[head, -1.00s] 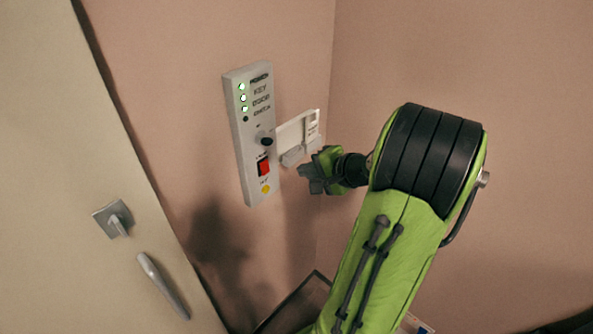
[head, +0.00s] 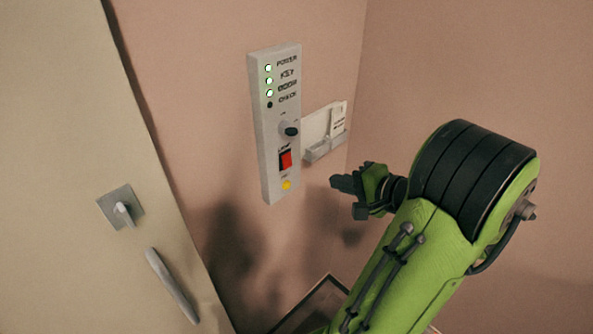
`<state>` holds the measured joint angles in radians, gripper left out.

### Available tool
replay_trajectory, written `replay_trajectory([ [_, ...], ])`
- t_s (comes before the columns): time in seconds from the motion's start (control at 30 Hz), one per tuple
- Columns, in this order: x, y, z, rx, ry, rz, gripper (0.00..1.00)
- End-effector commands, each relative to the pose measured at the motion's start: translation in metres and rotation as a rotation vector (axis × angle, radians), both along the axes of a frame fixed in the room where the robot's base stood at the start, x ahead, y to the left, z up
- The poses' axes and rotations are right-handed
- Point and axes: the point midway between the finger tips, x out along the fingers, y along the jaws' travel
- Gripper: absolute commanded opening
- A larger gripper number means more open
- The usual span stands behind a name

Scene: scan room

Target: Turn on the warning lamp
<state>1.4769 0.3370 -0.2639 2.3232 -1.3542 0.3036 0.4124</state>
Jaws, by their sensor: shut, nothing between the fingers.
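A tall white control panel (head: 264,150) is on the pink wall in the head view. It has a column of indicator lights at its upper left. The upper three glow green-white and the lowest is dark. Below them are a dark key knob (head: 291,131), a red rocker switch (head: 285,160) labelled as a lamp, and a yellow round light or button (head: 286,184). Whether the yellow part is lit I cannot tell. My gripper (head: 337,183) is shut and empty. It appears right of the panel's lower part, apart from it in the picture.
A white wall holder (head: 324,147) with a card in it is right of the panel. A pale door (head: 70,200) with a lever handle (head: 123,210) and a long pull handle (head: 172,285) stands at left. A dark-edged object (head: 318,300) is low in front.

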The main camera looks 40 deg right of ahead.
Motion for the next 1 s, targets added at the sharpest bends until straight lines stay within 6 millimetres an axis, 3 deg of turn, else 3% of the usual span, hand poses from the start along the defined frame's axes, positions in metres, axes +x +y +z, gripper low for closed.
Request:
replay_trajectory([
  [0.23, 0.017, 0.002, -0.007, 0.003, 0.001, 0.006, 0.00],
  [0.6, 0.092, 0.004, -0.039, 0.002, 0.002, 0.007, 0.00],
  [0.73, 0.115, 0.005, -0.040, -0.001, 0.000, 0.006, 0.00],
  [1.0, 0.133, 0.004, -0.044, 0.000, 0.001, 0.001, 0.00],
])
